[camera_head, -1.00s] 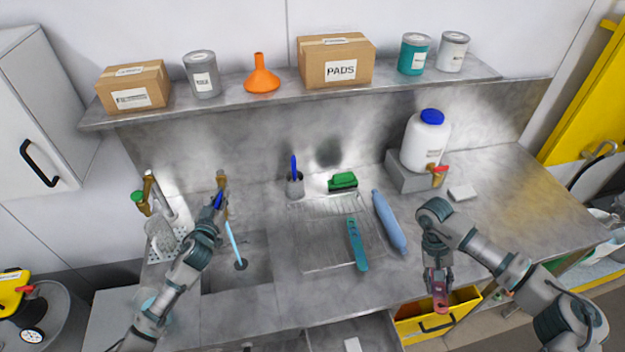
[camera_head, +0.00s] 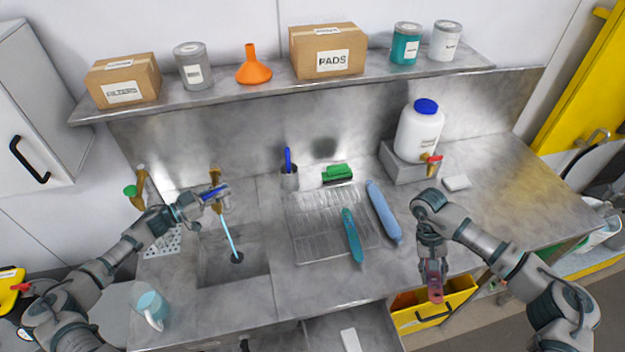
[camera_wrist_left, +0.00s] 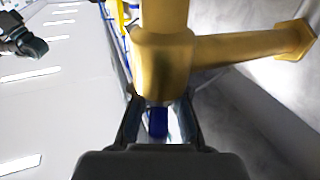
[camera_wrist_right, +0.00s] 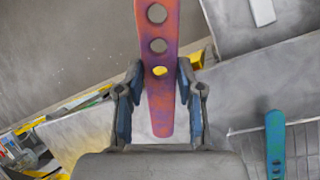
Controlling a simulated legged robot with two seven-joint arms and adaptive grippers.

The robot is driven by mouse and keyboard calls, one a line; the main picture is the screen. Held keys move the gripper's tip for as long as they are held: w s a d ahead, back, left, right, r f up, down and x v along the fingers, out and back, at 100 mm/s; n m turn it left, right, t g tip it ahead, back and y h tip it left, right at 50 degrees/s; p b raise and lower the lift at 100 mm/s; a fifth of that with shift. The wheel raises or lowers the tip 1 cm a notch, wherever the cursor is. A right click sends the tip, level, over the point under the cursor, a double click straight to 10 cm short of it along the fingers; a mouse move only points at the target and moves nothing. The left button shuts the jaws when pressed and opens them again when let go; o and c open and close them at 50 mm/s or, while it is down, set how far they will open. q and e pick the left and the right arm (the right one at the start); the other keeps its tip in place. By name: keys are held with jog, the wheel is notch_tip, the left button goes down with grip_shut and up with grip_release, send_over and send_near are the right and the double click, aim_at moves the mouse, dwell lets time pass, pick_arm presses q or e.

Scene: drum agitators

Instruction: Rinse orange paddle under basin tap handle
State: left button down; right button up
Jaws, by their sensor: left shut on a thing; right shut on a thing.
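My left gripper (camera_head: 204,196) is shut on the blue tap handle (camera_head: 216,190) of the brass tap (camera_head: 216,176); in the left wrist view the blue handle (camera_wrist_left: 158,122) sits between the fingers under the brass body (camera_wrist_left: 165,65). A blue water stream (camera_head: 230,238) runs from the tap to the drain of the sunken basin (camera_head: 255,262). My right gripper (camera_head: 432,266) is shut on the orange paddle (camera_head: 435,284), well right of the basin. In the right wrist view the paddle (camera_wrist_right: 162,95) has holes and is largely covered in purple-pink stain over orange.
A yellow drawer (camera_head: 462,298) is open below the right gripper. A pale blue jug (camera_head: 150,302) stands front left. A white jug (camera_head: 418,135) stands back right.

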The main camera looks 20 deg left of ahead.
pick_arm(q)
jog(key=shift+a+r+m+g+h, duration=0.1)
jog(key=shift+r+m+g+h, duration=0.3)
jog(key=shift+m+g+h, duration=0.15)
jog(key=c, duration=1.2)
grip_release()
jog(key=shift+s, duration=0.1)
jog(key=shift+a+f, duration=0.1)
jog(key=shift+f, duration=0.15)
jog(key=shift+s+a+f, duration=0.15)
jog(key=shift+s+a, duration=0.1)
jog(key=v, duration=1.1)
jog(key=shift+a, duration=0.25)
jog(key=shift+s+d, duration=0.1)
jog(key=shift+s, duration=0.1)
